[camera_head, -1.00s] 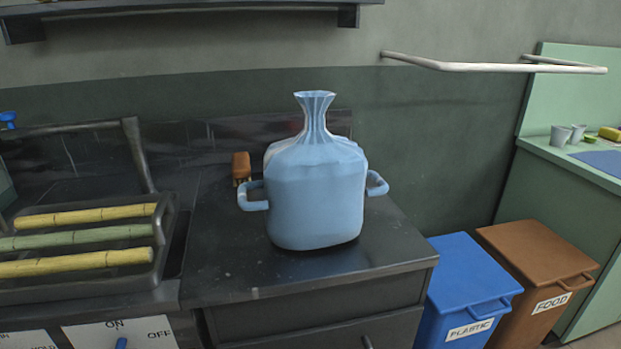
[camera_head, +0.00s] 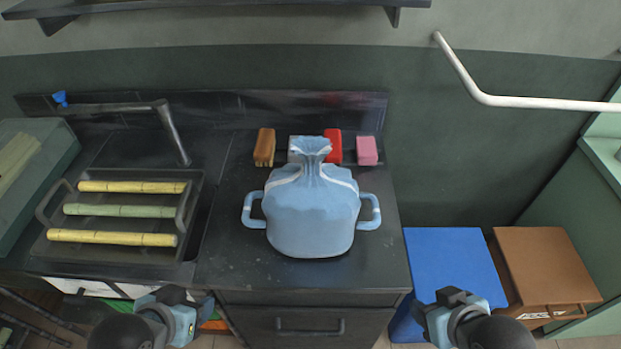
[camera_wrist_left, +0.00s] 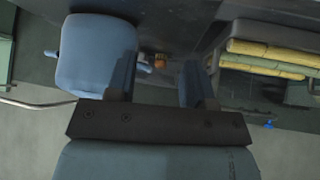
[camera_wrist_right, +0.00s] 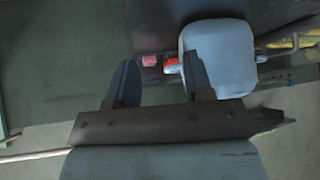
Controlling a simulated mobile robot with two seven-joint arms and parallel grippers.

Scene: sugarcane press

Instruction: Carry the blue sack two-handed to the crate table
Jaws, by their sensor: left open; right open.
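The blue sack (camera_head: 312,212) stands upright on the dark counter (camera_head: 230,265), with a gathered neck and a loop handle on each side. My left gripper (camera_head: 190,302) is open and empty in front of the counter, left of the sack and apart from it. My right gripper (camera_head: 432,300) is open and empty to the right of the sack, near the blue bin. The sack also shows in the left wrist view (camera_wrist_left: 95,55) and the right wrist view (camera_wrist_right: 218,55), beyond the fingers. No crate table can be made out.
A tray (camera_head: 192,235) with yellow and green cane stalks lies left of the sack. Brown (camera_head: 265,147), red (camera_head: 333,146) and pink (camera_head: 367,150) blocks stand behind it. A blue bin (camera_head: 455,265) and a brown bin (camera_head: 548,265) stand right. A pale rail (camera_head: 530,102) runs along the wall.

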